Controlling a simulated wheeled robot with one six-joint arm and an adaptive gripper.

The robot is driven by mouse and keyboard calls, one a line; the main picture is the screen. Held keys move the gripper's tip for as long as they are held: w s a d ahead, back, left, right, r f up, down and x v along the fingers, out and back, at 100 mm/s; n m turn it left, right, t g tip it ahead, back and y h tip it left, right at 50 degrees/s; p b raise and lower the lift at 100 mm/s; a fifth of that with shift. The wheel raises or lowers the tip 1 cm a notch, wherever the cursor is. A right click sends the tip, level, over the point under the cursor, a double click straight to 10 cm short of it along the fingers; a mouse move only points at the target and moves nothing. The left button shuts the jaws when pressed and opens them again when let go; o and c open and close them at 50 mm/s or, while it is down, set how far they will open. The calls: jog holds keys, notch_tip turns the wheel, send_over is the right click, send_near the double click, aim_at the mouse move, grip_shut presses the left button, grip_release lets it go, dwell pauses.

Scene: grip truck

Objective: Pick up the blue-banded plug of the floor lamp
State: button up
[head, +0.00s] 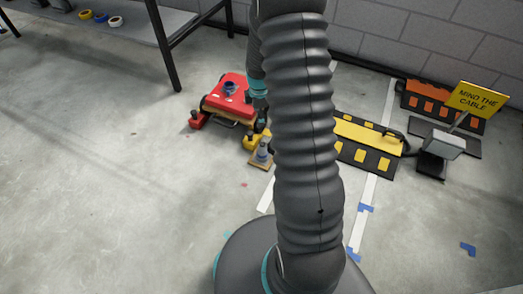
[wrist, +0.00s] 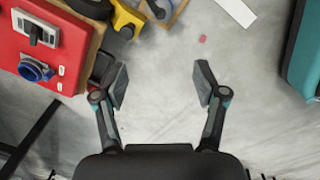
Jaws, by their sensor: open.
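My gripper (wrist: 161,72) is open and empty in the wrist view, with bare concrete floor between its fingers. In the head view my arm mostly hides it. A small grey, cone-like piece (head: 263,148) stands on a wooden block beside the red cart; I take it for the plug, but cannot make out a blue band surely. It shows partly in the wrist view (wrist: 158,8), cut off by the top edge, ahead of my fingers and apart from them. I cannot make out a floor lamp.
The red cart (head: 227,98) has a blue socket (wrist: 35,69) on top and stands left of my gripper. A yellow piece (wrist: 125,15) lies beside it. Yellow-black cable ramps (head: 365,145) and a yellow sign (head: 477,98) stand right.

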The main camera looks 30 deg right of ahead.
jog(key=n, duration=0.2)
send_over(262, 144)
notch_tip(262, 144, down, 8)
jog(key=r, duration=0.1)
jog(key=shift+g, duration=0.3)
jog(key=f, duration=0.8)
jog(key=shift+s+d+f+b, duration=0.1)
jog(key=shift+s+d+b, duration=0.15)
jog(key=shift+d+b, duration=0.1)
jog(key=shift+w+a+f+b, duration=0.15)
jog(key=shift+f+b, duration=0.05)
jog(key=shift+f, duration=1.4)
jog(key=shift+w+a+f+b, duration=0.1)
jog(key=shift+f+b, duration=0.1)
jog(key=shift+f, duration=1.35)
grip_shut()
jog(key=shift+r, duration=0.1)
